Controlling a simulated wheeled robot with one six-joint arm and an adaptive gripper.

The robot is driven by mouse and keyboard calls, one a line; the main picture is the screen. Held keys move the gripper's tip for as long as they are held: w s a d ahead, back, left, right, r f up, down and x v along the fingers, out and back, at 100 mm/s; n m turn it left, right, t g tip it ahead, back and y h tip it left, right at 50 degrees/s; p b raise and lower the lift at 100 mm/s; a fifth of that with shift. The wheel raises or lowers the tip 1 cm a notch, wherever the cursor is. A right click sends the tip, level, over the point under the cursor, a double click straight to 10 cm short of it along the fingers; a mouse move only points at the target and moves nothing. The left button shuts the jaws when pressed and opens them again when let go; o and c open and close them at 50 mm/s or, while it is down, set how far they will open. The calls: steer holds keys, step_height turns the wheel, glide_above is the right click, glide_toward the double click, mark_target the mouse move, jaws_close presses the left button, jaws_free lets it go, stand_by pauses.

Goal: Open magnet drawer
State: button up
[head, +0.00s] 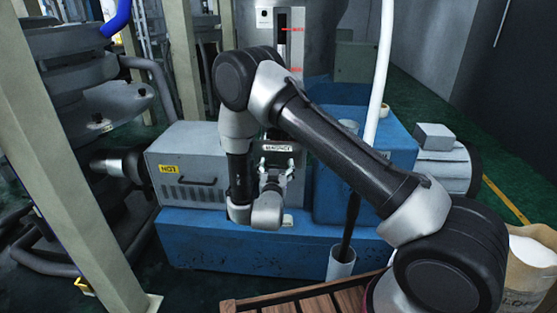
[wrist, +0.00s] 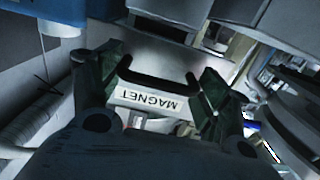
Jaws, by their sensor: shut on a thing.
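The magnet drawer (wrist: 150,102) has a pale front with a "MAGNET" label, upside down in the wrist view. Its black bar handle (wrist: 158,82) lies between the two fingers of my gripper (wrist: 160,74), which is shut on it. In the head view the label (head: 278,148) shows just above my gripper (head: 273,172), at the front of the grey column unit. My wrist and fingers hide most of the drawer there. I cannot tell how far out the drawer stands.
A white pole (head: 380,70) and an open upright tube (head: 341,265) are to the right. A slatted wooden crate (head: 315,303) and a sack (head: 530,265) are in front.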

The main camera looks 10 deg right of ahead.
steer(key=shift+v, duration=2.75)
